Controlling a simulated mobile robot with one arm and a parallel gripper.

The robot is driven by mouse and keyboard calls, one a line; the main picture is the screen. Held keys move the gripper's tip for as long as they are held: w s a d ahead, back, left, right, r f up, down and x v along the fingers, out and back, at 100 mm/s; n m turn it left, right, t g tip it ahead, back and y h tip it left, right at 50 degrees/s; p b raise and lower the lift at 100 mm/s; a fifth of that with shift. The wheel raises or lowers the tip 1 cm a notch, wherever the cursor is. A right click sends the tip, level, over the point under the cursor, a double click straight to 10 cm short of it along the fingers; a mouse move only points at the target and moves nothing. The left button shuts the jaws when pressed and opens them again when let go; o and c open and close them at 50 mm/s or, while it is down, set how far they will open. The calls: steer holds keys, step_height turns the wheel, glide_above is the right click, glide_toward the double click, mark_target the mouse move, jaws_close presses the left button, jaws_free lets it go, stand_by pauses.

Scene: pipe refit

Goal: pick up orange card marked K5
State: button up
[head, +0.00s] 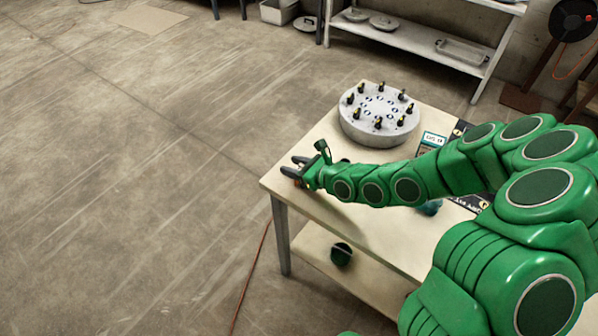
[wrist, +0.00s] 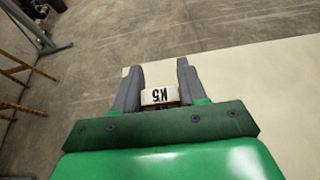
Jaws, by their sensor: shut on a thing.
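My gripper (head: 297,171) is at the left end of the table, at the far end of my green arm. In the wrist view my gripper (wrist: 160,85) has its two grey fingers on either side of a small card marked K5 (wrist: 160,96). The card's pale face with the black marking shows upside down between the fingers. A little orange shows at the fingers in the head view. The gripper is shut on the card. The fingers hide the card's sides, and I cannot tell whether it touches the table top.
The pale table (head: 345,225) has a round grey fixture (head: 379,130) with several black pegs on it. A small sign (head: 433,139) stands right of it. A dark green round thing (head: 341,254) is on the lower shelf. Open floor lies to the left.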

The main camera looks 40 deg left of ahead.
step_height(320, 180, up, 10)
stand_by(1.0)
